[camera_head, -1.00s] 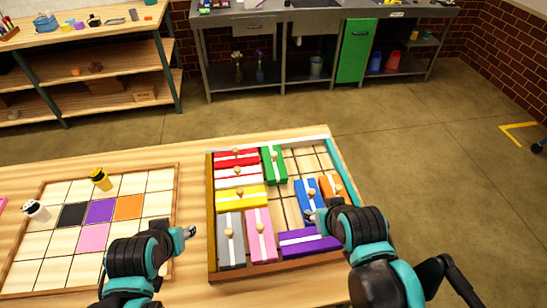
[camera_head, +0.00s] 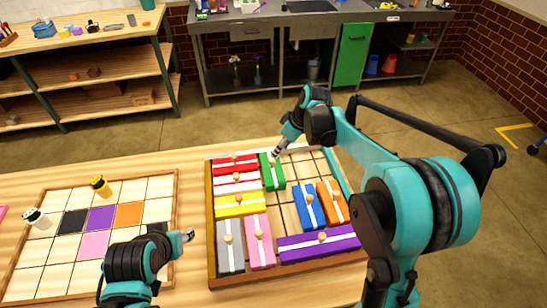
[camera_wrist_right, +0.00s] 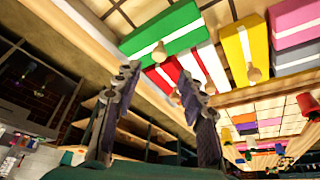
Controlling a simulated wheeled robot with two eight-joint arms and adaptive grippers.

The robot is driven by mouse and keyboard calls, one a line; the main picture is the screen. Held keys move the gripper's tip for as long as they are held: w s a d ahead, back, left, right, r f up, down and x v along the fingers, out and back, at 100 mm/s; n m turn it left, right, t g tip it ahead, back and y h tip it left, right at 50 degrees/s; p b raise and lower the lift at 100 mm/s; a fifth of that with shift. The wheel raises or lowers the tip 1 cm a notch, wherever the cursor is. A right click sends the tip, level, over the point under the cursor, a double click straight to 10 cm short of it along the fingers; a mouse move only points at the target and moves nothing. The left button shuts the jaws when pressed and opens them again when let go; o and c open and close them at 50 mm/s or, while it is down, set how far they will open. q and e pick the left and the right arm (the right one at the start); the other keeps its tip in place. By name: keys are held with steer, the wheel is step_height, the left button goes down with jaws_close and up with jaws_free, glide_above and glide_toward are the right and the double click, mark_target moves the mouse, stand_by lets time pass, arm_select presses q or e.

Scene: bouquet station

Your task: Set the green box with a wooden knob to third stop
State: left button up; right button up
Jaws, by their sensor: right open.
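The green box (camera_head: 274,174) has a white stripe and a wooden knob. It stands at the far side of the wooden tray (camera_head: 212,262), lengthwise away from me, right of the red boxes. My right gripper (camera_head: 277,153) hangs at the far end of the green box, its tips close to the knob, which is hard to make out in the head view. In the right wrist view the green box (camera_wrist_right: 182,40) and its knob (camera_wrist_right: 159,53) lie just beyond the open, empty fingers (camera_wrist_right: 157,75). My left gripper (camera_head: 188,235) is left of the tray; its jaws are too small to judge.
The tray holds red boxes (camera_head: 234,163), a yellow box (camera_head: 241,206), grey (camera_head: 230,257), pink (camera_head: 260,251), blue (camera_head: 310,213), orange (camera_head: 335,210) and purple (camera_head: 317,246) boxes. Bare cells lie in front of and right of the green box. A tiled board (camera_head: 30,267) lies left.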

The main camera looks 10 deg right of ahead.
mark_target(272, 160)
steer(key=b+x, duration=0.2)
steer(key=x, duration=0.6)
steer(key=shift+w+f, duration=0.1)
steer(key=shift+f, duration=0.05)
jaws_close()
